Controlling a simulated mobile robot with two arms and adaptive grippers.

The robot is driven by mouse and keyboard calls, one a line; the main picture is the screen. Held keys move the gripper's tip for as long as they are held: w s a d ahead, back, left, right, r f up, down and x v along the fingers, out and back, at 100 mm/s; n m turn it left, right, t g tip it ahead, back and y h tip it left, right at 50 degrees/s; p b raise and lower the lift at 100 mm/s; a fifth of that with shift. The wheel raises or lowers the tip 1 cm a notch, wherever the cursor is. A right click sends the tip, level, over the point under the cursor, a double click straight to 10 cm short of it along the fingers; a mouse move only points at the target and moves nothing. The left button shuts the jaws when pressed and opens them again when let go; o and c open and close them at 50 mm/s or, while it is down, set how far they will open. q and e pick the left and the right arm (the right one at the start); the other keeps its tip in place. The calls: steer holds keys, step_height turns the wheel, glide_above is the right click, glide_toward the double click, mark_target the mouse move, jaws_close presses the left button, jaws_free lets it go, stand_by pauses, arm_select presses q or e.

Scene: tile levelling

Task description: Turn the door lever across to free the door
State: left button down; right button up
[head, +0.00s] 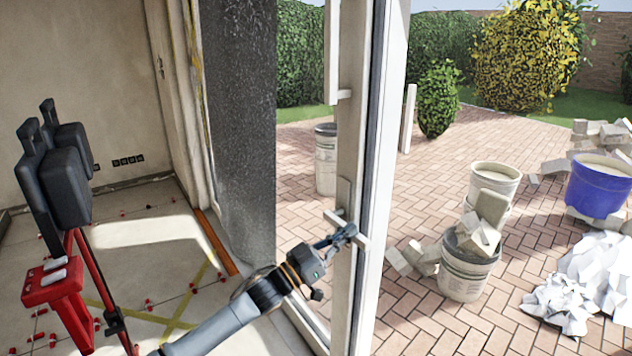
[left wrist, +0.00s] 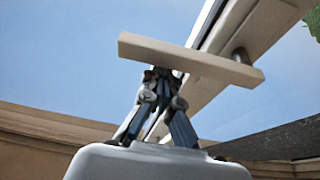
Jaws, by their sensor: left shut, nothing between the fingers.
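The door lever (head: 361,242) is a pale bar on the narrow white door stile (head: 345,140), below a light backplate (head: 343,192). In the left wrist view the lever (left wrist: 215,67) crosses the picture as a flat bar, with its round spindle near the right end. My left gripper (head: 345,234) is at the lever in the head view. In the left wrist view its fingertips (left wrist: 162,72) are closed together at the underside of the bar, left of its middle. They hold nothing, and I cannot tell if they touch it. My right gripper is not in view.
A red and black stand (head: 62,285) is at the left on the tiled floor, among small red pieces. Outside, a grey-white bucket (head: 466,275), a blue tub (head: 598,190) and rubble stand on the brick paving (head: 420,315). A white post (head: 385,130) stands right of the stile.

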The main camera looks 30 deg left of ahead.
arm_select(q)
steer(key=shift+f, duration=0.35)
step_height(320, 180, up, 4)
steer(key=p, duration=0.4)
steer(key=b+v, duration=0.2)
steer(key=v, duration=0.7)
steer(key=shift+s+r+b, duration=0.15)
steer(key=shift+s+b, duration=0.15)
steer(key=shift+s, duration=0.2)
steer(key=shift+a, duration=0.1)
